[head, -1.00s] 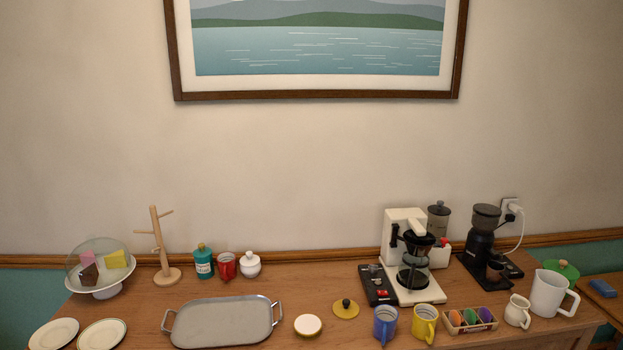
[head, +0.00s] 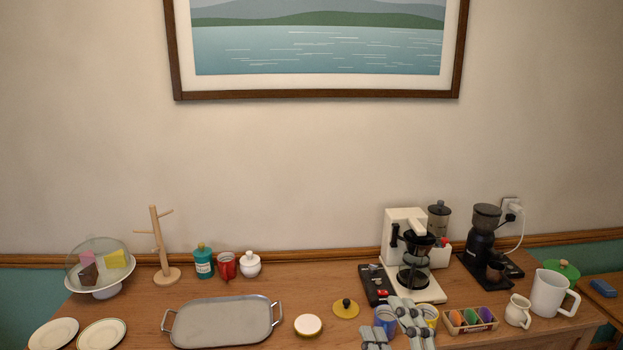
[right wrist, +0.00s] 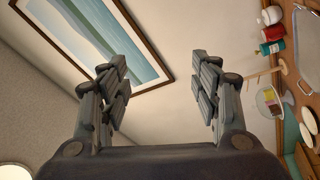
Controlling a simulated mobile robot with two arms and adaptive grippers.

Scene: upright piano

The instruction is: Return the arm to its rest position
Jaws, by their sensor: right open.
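The left gripper is in none of the views.
A wooden sideboard (head: 300,285) carries a silver tray (head: 222,322), a white coffee maker (head: 402,225), a black grinder (head: 484,240), a white pitcher (head: 548,293), a mug tree (head: 160,250) and a domed cake stand (head: 100,290).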

